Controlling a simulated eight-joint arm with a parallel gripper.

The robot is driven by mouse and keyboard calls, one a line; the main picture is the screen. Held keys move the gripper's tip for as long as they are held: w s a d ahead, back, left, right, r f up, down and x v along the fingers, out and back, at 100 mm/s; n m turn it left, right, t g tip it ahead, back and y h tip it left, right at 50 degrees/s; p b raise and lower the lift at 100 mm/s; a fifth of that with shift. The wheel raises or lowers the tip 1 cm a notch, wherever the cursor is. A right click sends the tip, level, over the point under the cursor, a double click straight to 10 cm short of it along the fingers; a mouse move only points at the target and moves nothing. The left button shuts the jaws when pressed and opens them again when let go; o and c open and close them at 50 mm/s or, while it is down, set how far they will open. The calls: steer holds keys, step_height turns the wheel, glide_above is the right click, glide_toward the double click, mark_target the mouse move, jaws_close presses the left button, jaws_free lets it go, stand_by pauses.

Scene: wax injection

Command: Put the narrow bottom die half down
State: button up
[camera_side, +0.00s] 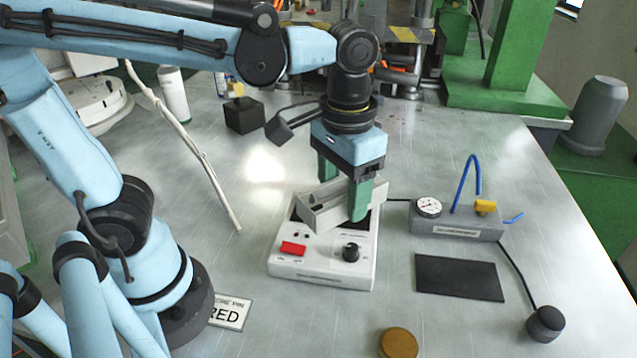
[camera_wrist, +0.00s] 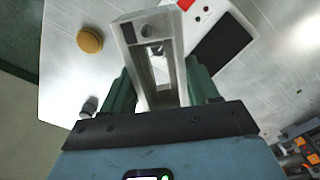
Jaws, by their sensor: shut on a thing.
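The narrow bottom die half (camera_side: 322,210) is a grey metal block with a long recess. It is clamped between the two green fingers of my gripper (camera_side: 346,190), tilted in the side view, over the back part of a white control box (camera_side: 322,272). I cannot tell whether it touches the box. In the wrist view the die half (camera_wrist: 128,42) lies lengthwise between the fingers of my gripper (camera_wrist: 160,85), and its open recess shows. Part of the die half is hidden by the near finger in the side view.
The white box has a red switch (camera_side: 293,248), a black knob (camera_side: 351,252) and a dark top plate (camera_wrist: 220,42). To its right are a black mat (camera_side: 459,277) and a grey gauge unit (camera_side: 455,224). A tan disc (camera_side: 398,343) lies in front. A stick (camera_side: 190,145) leans at left.

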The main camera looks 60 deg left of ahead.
steer(key=w+a+f, duration=0.2)
steer(key=a, duration=0.1)
steer(key=w+a+f, duration=0.2)
steer(key=a, duration=0.1)
steer(key=w+a+f, duration=0.2)
steer(key=a, duration=0.2)
steer(key=shift+f, duration=0.4)
steer(key=shift+s+f, duration=0.1)
steer(key=shift+f, duration=1.9)
steer(key=shift+f, duration=0.1)
steer(key=o, duration=1.4)
step_height(320, 180, up, 12)
steer(key=shift+s+d+f+t, duration=0.1)
steer(key=shift+s+f+t, duration=0.55)
steer(key=shift+t, duration=0.55)
steer(key=shift+s+f+t, duration=0.4)
steer(key=shift+s+t, duration=0.45)
steer(key=shift+t, duration=0.35)
steer(key=shift+s+d+f+t, duration=0.1)
steer(key=shift+s+f+t, duration=0.55)
steer(key=shift+t, duration=0.55)
